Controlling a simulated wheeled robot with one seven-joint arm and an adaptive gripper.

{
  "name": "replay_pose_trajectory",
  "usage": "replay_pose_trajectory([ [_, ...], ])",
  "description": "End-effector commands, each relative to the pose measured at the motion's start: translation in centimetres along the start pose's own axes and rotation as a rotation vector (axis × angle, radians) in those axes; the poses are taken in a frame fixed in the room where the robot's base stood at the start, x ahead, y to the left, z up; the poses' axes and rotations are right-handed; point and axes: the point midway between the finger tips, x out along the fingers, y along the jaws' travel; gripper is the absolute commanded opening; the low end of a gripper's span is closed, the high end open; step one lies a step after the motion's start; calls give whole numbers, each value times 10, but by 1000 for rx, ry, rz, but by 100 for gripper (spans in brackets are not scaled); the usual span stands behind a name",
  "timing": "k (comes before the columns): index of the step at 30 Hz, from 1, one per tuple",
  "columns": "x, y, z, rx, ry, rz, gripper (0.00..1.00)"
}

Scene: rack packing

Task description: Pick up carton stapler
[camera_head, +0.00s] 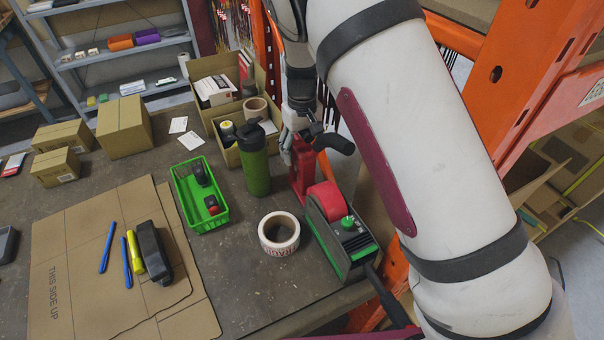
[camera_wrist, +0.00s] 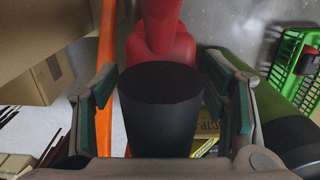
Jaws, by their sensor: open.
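The carton stapler is the red tool (camera_head: 301,172) with a black handle (camera_head: 338,144), on the right part of the workbench. In the wrist view, its black grip end (camera_wrist: 160,95) and red body (camera_wrist: 162,35) show large. My gripper (camera_head: 302,138) is at the top of the stapler and partly hides it. In the wrist view, my gripper (camera_wrist: 165,100) is open, with one finger on each side of the black grip. Gaps show beside the grip. Part of the stapler is hidden behind my arm and gripper.
A green bottle (camera_head: 256,168) stands close left of the stapler, by the right finger in the wrist view. A tape dispenser (camera_head: 345,236) and tape roll (camera_head: 279,234) are in front. A green basket (camera_head: 208,213) is farther left. An orange rack post (camera_head: 540,70) is right.

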Motion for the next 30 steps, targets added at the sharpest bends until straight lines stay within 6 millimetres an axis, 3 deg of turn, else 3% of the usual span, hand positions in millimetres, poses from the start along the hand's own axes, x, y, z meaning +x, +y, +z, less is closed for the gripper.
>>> replay_pose_trajectory([
  [2,0,0,0,0,0,0,64],
  [9,0,0,0,0,0,0,10],
  [11,0,0,0,0,0,0,0],
  [23,-7,0,-2,0,6,0,0],
  [30,-35,0,-1,0,9,0,0],
])
